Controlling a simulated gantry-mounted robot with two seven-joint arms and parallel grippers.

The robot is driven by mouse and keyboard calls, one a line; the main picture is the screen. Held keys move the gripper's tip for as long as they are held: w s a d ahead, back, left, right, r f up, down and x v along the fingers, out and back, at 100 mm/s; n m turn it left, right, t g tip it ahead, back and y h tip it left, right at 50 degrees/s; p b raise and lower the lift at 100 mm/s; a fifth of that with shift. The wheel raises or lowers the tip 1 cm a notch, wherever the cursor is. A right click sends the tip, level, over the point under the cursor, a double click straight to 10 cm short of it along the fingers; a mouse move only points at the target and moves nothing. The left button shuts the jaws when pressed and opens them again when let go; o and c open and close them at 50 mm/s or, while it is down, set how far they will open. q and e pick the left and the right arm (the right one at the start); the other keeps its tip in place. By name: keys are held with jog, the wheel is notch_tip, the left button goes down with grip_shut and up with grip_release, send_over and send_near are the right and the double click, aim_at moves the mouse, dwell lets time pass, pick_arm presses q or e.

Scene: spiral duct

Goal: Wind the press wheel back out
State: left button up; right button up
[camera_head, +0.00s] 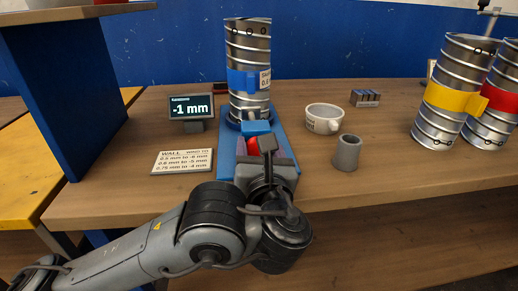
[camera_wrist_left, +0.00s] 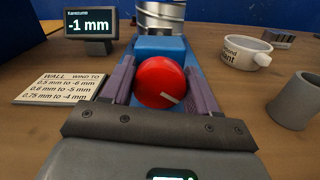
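The red press wheel (camera_wrist_left: 160,80), with a white mark at its lower right, sits at the front of the blue press (camera_head: 228,157). My left gripper (camera_head: 263,150) reaches the wheel from the front. In the left wrist view its two fingers (camera_wrist_left: 161,84) lie along either side of the wheel, very close to its rim; whether they press on it I cannot tell. A spiral duct (camera_head: 248,55) with a blue band stands upright at the back of the press. The readout (camera_head: 191,108) shows -1 mm. My right gripper is not in view.
A card (camera_head: 183,161) lists wall thicknesses: 0.5 to -6, 0.6 to -5, 0.75 to -4 mm. A white cup (camera_head: 324,119), a grey cylinder (camera_head: 347,153) and a small ribbed block (camera_head: 365,98) stand right of the press. Ducts with yellow (camera_head: 449,97) and red bands stand far right.

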pick_arm(q)
jog(key=c, duration=0.4)
jog(key=shift+o, duration=0.2)
